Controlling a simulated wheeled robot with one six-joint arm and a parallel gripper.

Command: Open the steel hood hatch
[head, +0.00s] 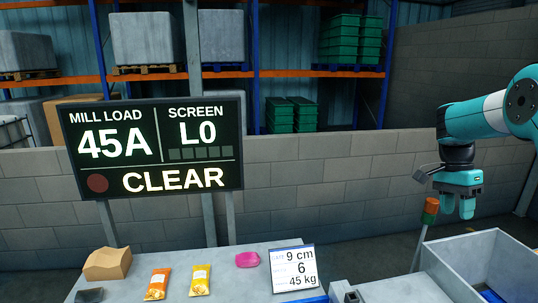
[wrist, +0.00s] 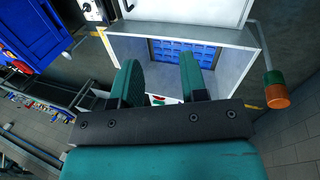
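A grey steel hood (head: 440,290) with an open-topped box shape is at the lower right in the head view. In the wrist view its steel walls (wrist: 235,70) surround a blue slatted part. A pale flat panel (wrist: 190,8) is at the top edge of the wrist view; I cannot tell whether it is the hatch.
A signal lamp (head: 430,210) on a post stands beside the hood and also shows in the wrist view (wrist: 275,90). A table (head: 215,275) holds packets, a brown box (head: 108,263) and a small sign (head: 294,268). A display board (head: 150,147) reads CLEAR.

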